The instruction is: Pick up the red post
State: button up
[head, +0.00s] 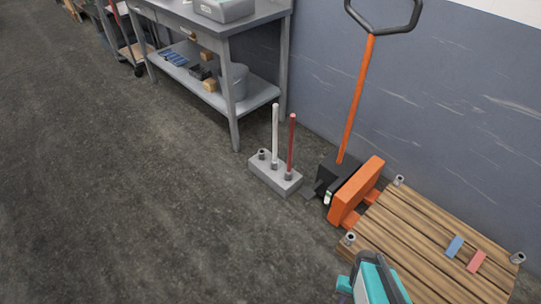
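The red post (292,142) stands upright in the right socket of a grey block (262,180) on the floor. A white post (275,130) stands in the middle socket of the same block. The block's left socket (262,154) holds no post. A teal and dark part of my arm shows at the bottom edge, over the near edge of the pallet. My gripper's fingers are not in view, and nothing of mine touches the red post.
An orange pallet jack (357,193) with a tall handle stands close right of the block. A wooden pallet (425,237) at lower right has metal corner sockets, a blue block (454,246) and a red block (476,261). A grey workbench (236,118) stands behind. Floor at left is clear.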

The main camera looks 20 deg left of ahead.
aim_at(289, 171)
jog(key=u, duration=0.2)
jog(key=k, duration=0.55)
jog(key=u, duration=0.9)
jog(key=k, duration=0.75)
jog(key=u, duration=0.9)
jog(key=i, duration=1.15)
jog(key=u, duration=0.3)
jog(key=i, duration=1.55)
jog(key=z, duration=0.5)
jog(key=i, duration=0.7)
jog(key=z, duration=0.25)
